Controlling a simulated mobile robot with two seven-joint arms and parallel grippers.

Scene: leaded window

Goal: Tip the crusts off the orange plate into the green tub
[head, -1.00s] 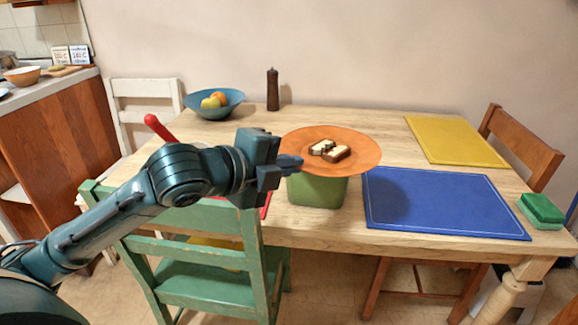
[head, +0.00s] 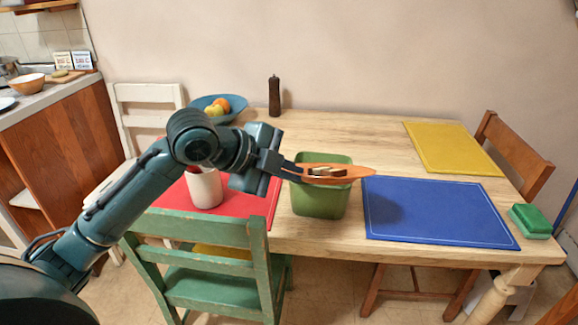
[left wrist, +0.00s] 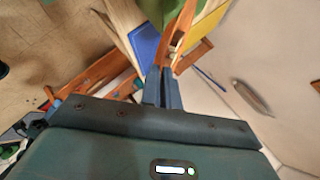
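My left gripper (head: 290,168) is shut on the left rim of the orange plate (head: 354,174). The plate is in the air at the green tub (head: 320,203) and hides part of its opening. It shows as a narrow ellipse, seen nearly edge-on, so it looks tilted. The bread crusts (head: 325,171), brown and cream, are still on the plate near its middle. In the left wrist view the plate (left wrist: 181,32) is a thin orange strip beyond the fingers, beside the green tub (left wrist: 160,10). My right gripper is not in view.
A blue mat (head: 435,210) lies right of the tub, with a green sponge (head: 530,220) beyond it. A white cup (head: 205,188) stands on a red mat (head: 262,205) at left. A fruit bowl (head: 235,108), pepper mill (head: 274,95) and yellow mat (head: 450,147) are farther back.

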